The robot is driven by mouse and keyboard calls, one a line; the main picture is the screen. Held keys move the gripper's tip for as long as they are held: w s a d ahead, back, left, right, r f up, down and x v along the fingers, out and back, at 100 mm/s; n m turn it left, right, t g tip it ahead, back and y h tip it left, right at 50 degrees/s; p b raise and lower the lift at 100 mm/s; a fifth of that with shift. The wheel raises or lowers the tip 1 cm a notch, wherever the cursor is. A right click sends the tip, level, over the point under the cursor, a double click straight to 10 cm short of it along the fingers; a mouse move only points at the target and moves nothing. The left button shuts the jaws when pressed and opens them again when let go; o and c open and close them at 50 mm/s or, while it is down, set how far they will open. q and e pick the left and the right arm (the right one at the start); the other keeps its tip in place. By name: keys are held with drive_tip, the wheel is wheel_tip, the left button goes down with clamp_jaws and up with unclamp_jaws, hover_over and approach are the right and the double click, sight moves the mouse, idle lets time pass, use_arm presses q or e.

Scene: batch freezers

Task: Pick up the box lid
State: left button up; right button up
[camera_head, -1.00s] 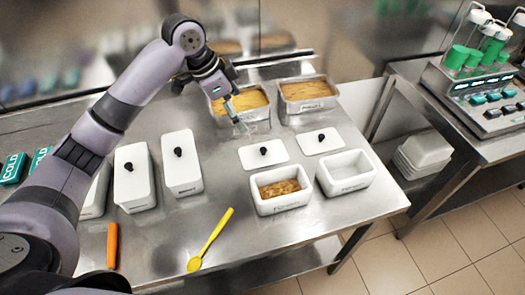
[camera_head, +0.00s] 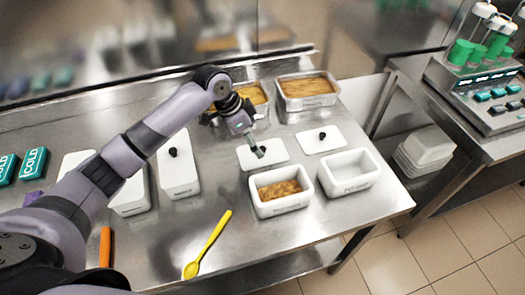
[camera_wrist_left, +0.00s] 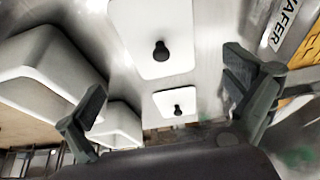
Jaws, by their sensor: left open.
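Two white box lids with black knobs lie flat on the steel table: the left lid (camera_head: 276,157) and the right lid (camera_head: 321,140). My left gripper (camera_head: 259,150) is open and points down at the left lid, its tips close to the knob; contact cannot be told. In the left wrist view the nearer lid (camera_wrist_left: 150,18) and its knob lie between the spread fingers (camera_wrist_left: 165,75), with the other lid (camera_wrist_left: 172,98) beyond. In front of the lids stand an open box with brown filling (camera_head: 283,207) and an empty open box (camera_head: 347,188). My right gripper is not in view.
Metal trays with brown contents stand behind the lids, one at the right (camera_head: 308,104). Closed white boxes (camera_head: 178,180) stand to the left, partly behind my arm. A yellow spoon (camera_head: 208,245) and an orange utensil (camera_head: 105,247) lie near the front edge.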

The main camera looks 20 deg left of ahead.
sight(262, 148)
use_arm(q)
drive_tip(key=p+x, duration=0.1)
drive_tip(key=x, duration=0.4)
drive_tip(key=shift+w+f+p, duration=0.15)
drive_tip(key=shift+f+p, duration=0.05)
drive_tip(key=shift+p, duration=0.1)
drive_tip(key=shift+d+f, duration=0.15)
drive_tip(key=shift+f, duration=0.1)
drive_tip(key=shift+c, duration=0.4)
drive_tip(key=shift+c, duration=0.6)
drive_tip(key=c, duration=0.9)
drive_tip(key=shift+f, duration=0.1)
drive_tip(key=c, duration=1.3)
